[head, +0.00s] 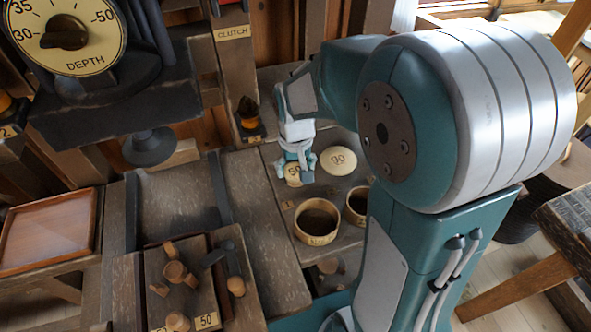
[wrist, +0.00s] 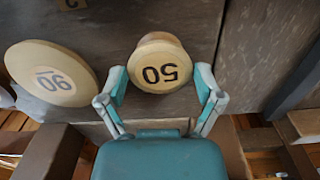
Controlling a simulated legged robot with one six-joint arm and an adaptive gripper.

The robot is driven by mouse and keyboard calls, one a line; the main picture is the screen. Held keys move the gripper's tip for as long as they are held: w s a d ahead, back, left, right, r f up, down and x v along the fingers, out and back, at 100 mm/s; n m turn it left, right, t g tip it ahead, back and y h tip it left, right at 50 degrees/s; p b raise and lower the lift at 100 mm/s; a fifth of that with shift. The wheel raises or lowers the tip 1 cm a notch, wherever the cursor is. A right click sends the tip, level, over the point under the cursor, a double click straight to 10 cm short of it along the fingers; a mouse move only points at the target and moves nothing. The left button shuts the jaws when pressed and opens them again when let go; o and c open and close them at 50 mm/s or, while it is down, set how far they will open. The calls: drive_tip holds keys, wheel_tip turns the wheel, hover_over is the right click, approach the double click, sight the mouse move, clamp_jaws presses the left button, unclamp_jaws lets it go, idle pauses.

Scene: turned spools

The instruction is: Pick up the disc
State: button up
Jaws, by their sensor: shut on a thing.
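A pale round disc marked 50 (wrist: 160,62) sits between the two fingers of my gripper (wrist: 161,80) in the wrist view. It has a thick, spool-like body below its face. My gripper is shut on it, with a finger at each side. In the head view the 50 disc (head: 292,173) shows partly behind my gripper (head: 301,168), over the wooden bench. A wider pale disc marked 90 (head: 338,161) is just to the right; it also shows at the left of the wrist view (wrist: 52,72).
Two round wooden cups, one at front (head: 317,222) and one partly behind my arm (head: 357,203), stand nearer on the bench. A tray of wooden pegs labelled 50 (head: 207,321) is at lower left. A CLUTCH post (head: 234,60) and DEPTH dial (head: 66,36) rise behind.

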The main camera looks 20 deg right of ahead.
sight(295, 170)
drive_tip(key=shift+r, duration=0.15)
drive_tip(key=shift+r, duration=0.35)
wheel_tip(295, 170, up, 3)
drive_tip(key=shift+f, duration=0.2)
drive_tip(key=s+d+r, duration=0.2)
drive_tip(key=s+r, duration=0.8)
drive_tip(key=s, duration=0.4)
